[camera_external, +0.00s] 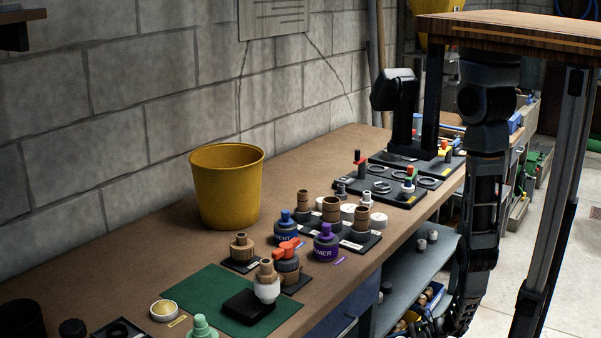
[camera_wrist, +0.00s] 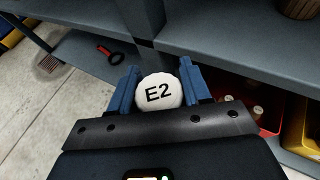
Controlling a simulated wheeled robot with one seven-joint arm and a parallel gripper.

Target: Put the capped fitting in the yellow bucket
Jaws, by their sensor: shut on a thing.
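The yellow bucket (camera_external: 227,187) stands upright on the brown bench against the block wall, and nothing shows above its rim. My gripper (camera_wrist: 158,80) has its two blue fingers closed on the sides of a white round capped fitting (camera_wrist: 159,93). Its round end carries the black letters E2, and the rest of it is hidden. In the external view my arm hangs down at the right, with its gripper end (camera_external: 456,318) low beside the bench's shelf, well below and right of the bucket. The held fitting cannot be made out there.
A green mat (camera_external: 215,300) and several bottles and fittings crowd the bench in front and right of the bucket. A red bin and a yellow bin (camera_wrist: 303,130) show in the wrist view.

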